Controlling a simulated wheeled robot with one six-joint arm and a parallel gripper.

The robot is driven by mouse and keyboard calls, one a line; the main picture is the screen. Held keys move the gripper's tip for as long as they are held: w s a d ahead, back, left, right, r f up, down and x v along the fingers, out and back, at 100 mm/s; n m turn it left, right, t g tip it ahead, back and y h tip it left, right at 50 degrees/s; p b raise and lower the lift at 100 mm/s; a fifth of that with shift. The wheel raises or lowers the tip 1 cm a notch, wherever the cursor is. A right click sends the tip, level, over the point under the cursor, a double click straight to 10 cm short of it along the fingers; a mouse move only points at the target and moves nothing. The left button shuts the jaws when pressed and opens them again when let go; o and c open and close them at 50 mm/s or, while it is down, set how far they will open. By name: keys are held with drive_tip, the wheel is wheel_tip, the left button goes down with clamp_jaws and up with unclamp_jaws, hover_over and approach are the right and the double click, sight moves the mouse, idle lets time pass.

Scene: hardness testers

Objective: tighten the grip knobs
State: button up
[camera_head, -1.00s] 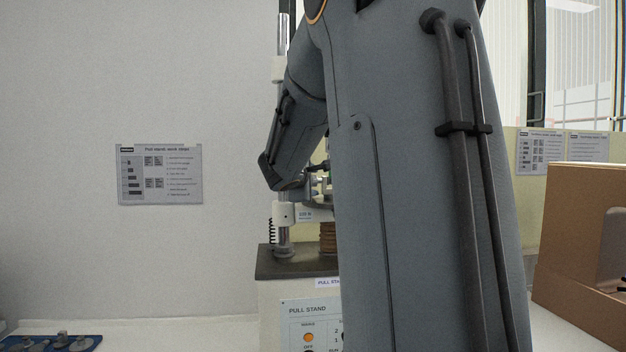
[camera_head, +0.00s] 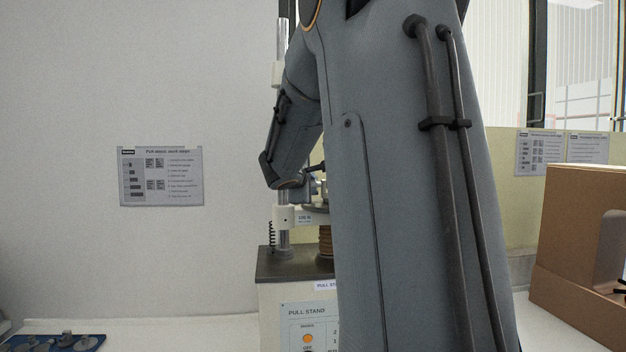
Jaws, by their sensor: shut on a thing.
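The pull stand (camera_head: 290,265) stands on the bench behind my arm, with a dark top plate and a grey front panel. Its upright metal post (camera_head: 284,150) carries a white bracket (camera_head: 285,215) with a coil spring hanging at its left. A small dark lever or knob stem (camera_head: 315,168) and some grey metal show beside my wrist. I cannot tell whether these are a grip knob or part of the grip. My arm covers most of the stand's grip area. My wrist points right into this area, and my gripper's fingers are hidden behind my upper arm link.
A blue tray (camera_head: 95,347) with metal parts lies at the lower left. A brown box with a cutout (camera_head: 575,240) stands at the right. A work-steps sheet (camera_head: 160,176) hangs on the left wall. The bench between tray and stand is clear.

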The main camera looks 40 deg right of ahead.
drive_tip(key=shift+r+g+y+p, duration=0.2)
drive_tip(key=shift+g+y+p, duration=0.35)
drive_tip(key=shift+p, duration=2.2)
drive_tip(key=shift+f+n+p, duration=0.2)
drive_tip(key=shift+n+p, duration=0.1)
drive_tip(key=shift+p, duration=0.15)
drive_tip(key=o, duration=1)
drive_tip(key=shift+o, duration=0.2)
drive_tip(key=b+v, duration=0.3)
drive_tip(key=v, duration=0.4)
drive_tip(key=shift+s+a+r, duration=0.2)
drive_tip(key=shift+a+r, duration=0.05)
